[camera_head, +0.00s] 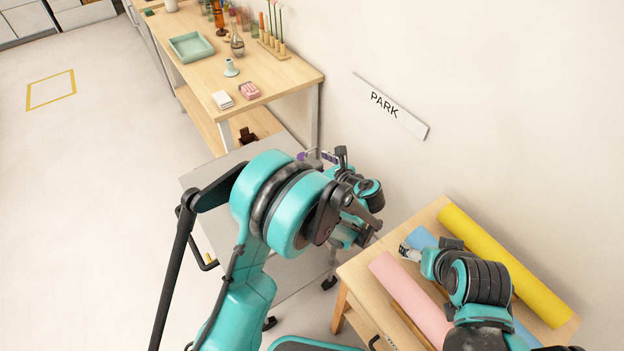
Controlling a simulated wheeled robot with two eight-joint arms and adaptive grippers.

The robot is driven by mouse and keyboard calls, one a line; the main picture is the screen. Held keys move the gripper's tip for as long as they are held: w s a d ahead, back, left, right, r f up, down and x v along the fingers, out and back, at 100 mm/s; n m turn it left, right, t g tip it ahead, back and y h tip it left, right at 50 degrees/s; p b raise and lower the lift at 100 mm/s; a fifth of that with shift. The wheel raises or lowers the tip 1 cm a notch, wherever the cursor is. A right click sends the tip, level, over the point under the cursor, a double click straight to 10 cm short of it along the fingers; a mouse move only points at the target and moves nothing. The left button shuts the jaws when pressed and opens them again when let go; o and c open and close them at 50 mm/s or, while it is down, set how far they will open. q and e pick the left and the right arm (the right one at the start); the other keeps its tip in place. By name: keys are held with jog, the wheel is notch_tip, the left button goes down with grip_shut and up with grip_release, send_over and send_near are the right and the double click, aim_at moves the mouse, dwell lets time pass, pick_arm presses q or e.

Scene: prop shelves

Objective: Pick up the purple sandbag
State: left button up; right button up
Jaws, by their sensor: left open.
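A small patch of purple (302,156), likely the purple sandbag, shows at the far end of a grey cart top (215,172). Most of it is hidden behind my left arm and gripper. My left gripper (326,157) is open, at or just above the purple patch, near the wall. I cannot tell whether its fingers touch it. My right gripper (408,252) is over the small wooden table at the right, by the blue roll; its jaws are too small to read.
The wooden table (436,212) at the right holds a pink roll (412,298), a blue roll (421,238) and a yellow roll (505,263). A long wooden bench (190,78) behind carries a green tray (191,47), bottles and small boxes. Open floor lies left.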

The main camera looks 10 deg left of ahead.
aim_at(305, 158)
pick_arm(q)
jog(key=b+x, duration=0.1)
jog(key=x, duration=0.3)
jog(key=shift+a+f, duration=0.1)
jog(key=shift+a, duration=0.25)
grip_shut()
jog(key=shift+r, duration=0.25)
